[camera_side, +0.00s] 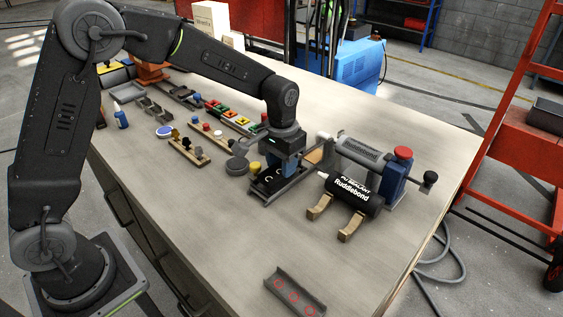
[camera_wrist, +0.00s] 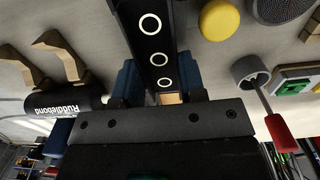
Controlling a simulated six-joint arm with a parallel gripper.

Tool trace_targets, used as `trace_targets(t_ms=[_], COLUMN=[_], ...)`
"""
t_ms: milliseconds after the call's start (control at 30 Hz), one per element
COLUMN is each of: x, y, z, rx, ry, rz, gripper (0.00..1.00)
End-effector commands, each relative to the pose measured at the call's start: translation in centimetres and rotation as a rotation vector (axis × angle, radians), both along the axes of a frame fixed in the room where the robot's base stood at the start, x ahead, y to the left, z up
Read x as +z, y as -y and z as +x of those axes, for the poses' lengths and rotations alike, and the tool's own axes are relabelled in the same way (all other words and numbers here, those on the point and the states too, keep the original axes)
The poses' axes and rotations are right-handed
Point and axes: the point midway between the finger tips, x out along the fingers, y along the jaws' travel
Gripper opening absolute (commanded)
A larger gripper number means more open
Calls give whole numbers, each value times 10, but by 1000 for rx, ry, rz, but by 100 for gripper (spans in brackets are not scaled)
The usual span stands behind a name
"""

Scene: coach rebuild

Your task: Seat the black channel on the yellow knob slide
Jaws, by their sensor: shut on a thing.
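The black channel (camera_wrist: 155,35), marked with white rings, runs between my gripper's blue fingers (camera_wrist: 161,82) in the wrist view. In the side view my gripper (camera_side: 283,170) is shut on the channel (camera_side: 268,181), low over the bench. A grey rail-like edge (camera_side: 285,189) runs along the channel there; whether the channel touches it or rests on it I cannot tell. The yellow knob (camera_side: 255,168) is just left of the channel and also shows in the wrist view (camera_wrist: 218,20), to the channel's right. My gripper hides the channel's far end.
A black Ruddlebond cartridge (camera_side: 350,196) lies on wooden cradles right of my gripper, with a grey cylinder unit (camera_side: 360,152) behind. A grey channel with red rings (camera_side: 294,291) lies at the front. Several coloured parts stand at the left. The front middle bench is clear.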

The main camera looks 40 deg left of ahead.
Motion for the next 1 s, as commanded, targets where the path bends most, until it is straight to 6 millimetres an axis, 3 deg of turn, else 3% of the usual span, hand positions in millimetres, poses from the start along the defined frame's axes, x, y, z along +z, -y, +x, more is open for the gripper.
trace_targets(t_ms=[1000], x=[-9], y=[0], z=[0], rx=[0], ry=[0], rz=[0], gripper=[14])
